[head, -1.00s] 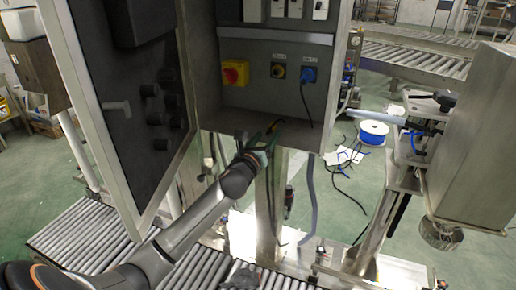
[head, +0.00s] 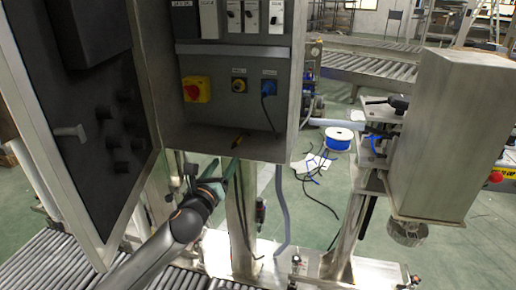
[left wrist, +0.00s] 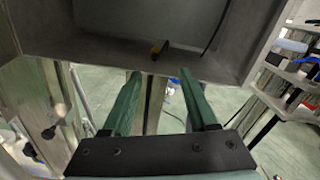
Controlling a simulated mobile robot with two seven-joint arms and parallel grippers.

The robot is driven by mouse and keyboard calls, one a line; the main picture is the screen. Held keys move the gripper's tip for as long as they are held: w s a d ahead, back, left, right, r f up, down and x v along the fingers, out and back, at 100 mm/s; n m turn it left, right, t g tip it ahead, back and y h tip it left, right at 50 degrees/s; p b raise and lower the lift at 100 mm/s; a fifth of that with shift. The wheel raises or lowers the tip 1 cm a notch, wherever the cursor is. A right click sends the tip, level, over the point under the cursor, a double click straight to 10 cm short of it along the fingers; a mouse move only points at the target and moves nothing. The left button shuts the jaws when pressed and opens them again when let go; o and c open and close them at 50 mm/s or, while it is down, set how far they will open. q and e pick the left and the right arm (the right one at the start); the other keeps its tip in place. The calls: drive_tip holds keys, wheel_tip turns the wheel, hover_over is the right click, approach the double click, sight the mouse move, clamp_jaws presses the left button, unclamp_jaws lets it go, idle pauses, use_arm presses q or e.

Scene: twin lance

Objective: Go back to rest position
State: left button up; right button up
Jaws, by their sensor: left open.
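My left gripper (head: 208,172) is at the end of my left arm, just below and in front of the bottom edge of the open control cabinet (head: 222,140). In the left wrist view its two green fingers (left wrist: 158,98) are spread apart with nothing between them. My right gripper is not in view.
The cabinet door (head: 80,120) stands open on the left, close to my arm. A roller conveyor (head: 40,265) runs below. A steel box on a stand (head: 450,130) is at the right. A blue and white cable spool (head: 339,139) sits on the floor behind.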

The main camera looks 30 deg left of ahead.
use_arm(q)
drive_tip(key=s+d+f+n+g+h+p, duration=0.1)
drive_tip(key=s+d+f+n+g, duration=0.1)
drive_tip(key=s+d+f+n, duration=0.4)
drive_tip(key=s+d+f+n+g+h, duration=0.1)
drive_tip(key=s+f+n+h, duration=0.15)
drive_tip(key=f, duration=0.55)
drive_tip(key=s+d+f+n+g+h+p, duration=0.1)
drive_tip(key=s+d+f+n+g, duration=0.15)
drive_tip(key=d+f+n, duration=0.35)
drive_tip(key=s+d+f+n+g+h, duration=0.1)
drive_tip(key=s+d+f+n, duration=0.2)
drive_tip(key=s+f+n, duration=0.2)
drive_tip(key=s+d+f+n+g+h, duration=0.1)
drive_tip(key=s+d+f+n, duration=0.3)
drive_tip(key=s, duration=0.7)
wheel_tip(320, 180, down, 2)
drive_tip(key=n+g, duration=0.1)
drive_tip(key=n, duration=0.3)
drive_tip(key=shift+s+d+n+p, duration=0.2)
drive_tip(key=shift+n+p, duration=0.1)
drive_tip(key=shift+n, duration=0.05)
